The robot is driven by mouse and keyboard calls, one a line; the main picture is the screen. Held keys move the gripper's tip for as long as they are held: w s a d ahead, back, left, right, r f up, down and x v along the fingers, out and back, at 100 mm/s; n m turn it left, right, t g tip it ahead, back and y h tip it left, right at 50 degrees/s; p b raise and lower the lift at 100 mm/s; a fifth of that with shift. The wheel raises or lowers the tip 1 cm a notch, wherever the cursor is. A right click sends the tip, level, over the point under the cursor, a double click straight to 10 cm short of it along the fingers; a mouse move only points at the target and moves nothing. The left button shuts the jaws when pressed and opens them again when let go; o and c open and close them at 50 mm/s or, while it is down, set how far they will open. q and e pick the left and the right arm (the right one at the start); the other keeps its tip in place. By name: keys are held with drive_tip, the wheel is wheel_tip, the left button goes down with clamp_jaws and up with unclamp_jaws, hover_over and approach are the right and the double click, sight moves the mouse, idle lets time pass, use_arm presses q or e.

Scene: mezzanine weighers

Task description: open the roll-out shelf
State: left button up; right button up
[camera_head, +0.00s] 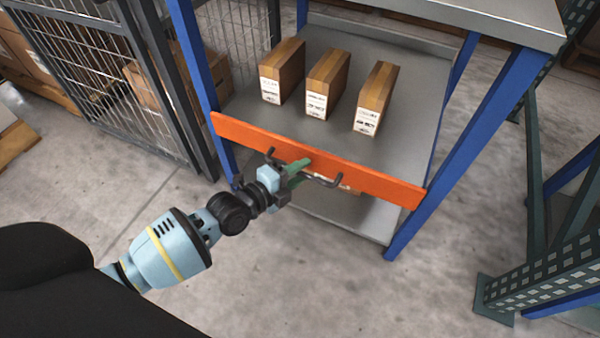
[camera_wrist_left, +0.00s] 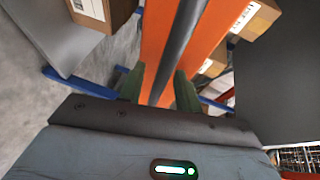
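The roll-out shelf (camera_head: 333,66) is a grey deck with an orange front panel (camera_head: 385,187) that lies across the blue front posts. A dark bar handle (camera_head: 325,182) sticks out from the panel. The panel (camera_wrist_left: 155,32) and handle (camera_wrist_left: 181,40) also show in the left wrist view. My left gripper (camera_head: 297,172) is at the left part of the handle. In the wrist view its green fingers (camera_wrist_left: 159,88) stand on either side of the bar, with gaps visible between bar and fingers. My right gripper is not in view.
Three brown boxes (camera_head: 323,83) stand on the shelf. A grey top (camera_head: 480,18) is above it and a lower deck (camera_head: 350,212) below. A wire mesh cage (camera_head: 90,75) is at the left, a perforated rack foot (camera_head: 545,272) at the right. The floor in front is clear.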

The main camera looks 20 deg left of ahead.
use_arm(q)
drive_tip(key=shift+w, duration=0.1)
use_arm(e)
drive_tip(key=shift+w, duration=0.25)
use_arm(q)
drive_tip(key=c, duration=0.6)
clamp_jaws()
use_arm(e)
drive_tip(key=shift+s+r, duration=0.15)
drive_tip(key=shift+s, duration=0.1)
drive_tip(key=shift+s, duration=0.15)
